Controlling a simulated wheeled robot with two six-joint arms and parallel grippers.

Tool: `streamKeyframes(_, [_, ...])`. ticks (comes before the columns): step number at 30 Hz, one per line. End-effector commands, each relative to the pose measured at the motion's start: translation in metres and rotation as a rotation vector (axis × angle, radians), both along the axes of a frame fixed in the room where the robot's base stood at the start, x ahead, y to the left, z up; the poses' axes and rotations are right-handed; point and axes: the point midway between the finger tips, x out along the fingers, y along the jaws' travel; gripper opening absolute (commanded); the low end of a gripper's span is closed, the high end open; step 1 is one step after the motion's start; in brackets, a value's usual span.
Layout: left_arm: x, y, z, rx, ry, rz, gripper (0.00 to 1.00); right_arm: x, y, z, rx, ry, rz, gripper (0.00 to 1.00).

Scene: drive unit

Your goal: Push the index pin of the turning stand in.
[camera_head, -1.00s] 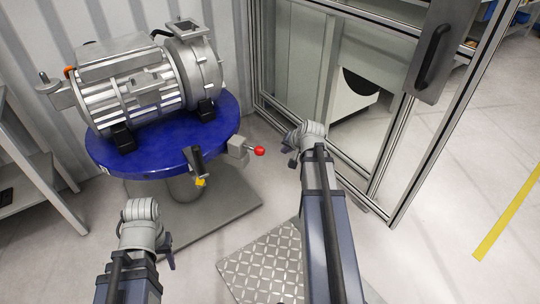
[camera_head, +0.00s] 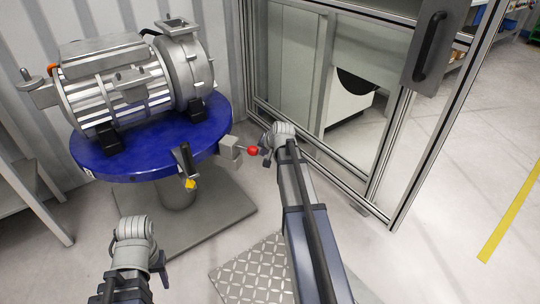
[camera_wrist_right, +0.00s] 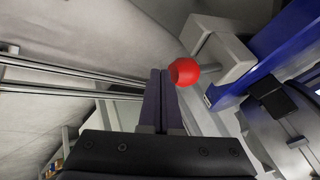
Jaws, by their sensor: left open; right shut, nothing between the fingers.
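The turning stand has a blue round table (camera_head: 150,152) that carries a grey motor. The index pin's red ball knob (camera_head: 253,150) sticks out from a grey block (camera_head: 230,148) on the table's right edge. The knob also shows in the right wrist view (camera_wrist_right: 184,71), with a length of bare rod between it and the block. My right gripper (camera_head: 266,158) is shut and empty, close to the knob on its right side. Its fingers (camera_wrist_right: 160,85) point just beside the knob; I cannot tell whether they touch. My left gripper (camera_head: 162,272) is open, low in front of the stand.
A black handle with a yellow tip (camera_head: 190,183) hangs at the table's front edge. A framed glass enclosure (camera_head: 330,150) stands close behind my right arm. A tread plate (camera_head: 252,272) lies on the floor. A shelf (camera_head: 30,190) stands at the left.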

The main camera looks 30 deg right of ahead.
Motion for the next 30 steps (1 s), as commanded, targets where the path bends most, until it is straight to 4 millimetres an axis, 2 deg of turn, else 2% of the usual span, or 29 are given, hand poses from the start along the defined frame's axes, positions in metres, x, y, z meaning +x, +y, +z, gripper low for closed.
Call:
streamKeyframes(14, [0.000, 0.000, 0.000, 0.000, 0.000, 0.000, 0.50, 0.005, 0.003, 0.000, -0.001, 0.000, 0.001, 0.00])
streamKeyframes(22, [0.000, 0.000, 0.000, 0.000, 0.000, 0.000, 0.50, 0.035, 0.022, 0.000, -0.001, -0.001, 0.003, 0.00])
streamKeyframes(30, [0.000, 0.000, 0.000, 0.000, 0.000, 0.000, 0.50, 0.037, 0.026, 0.000, 0.001, -0.004, 0.001, 0.00])
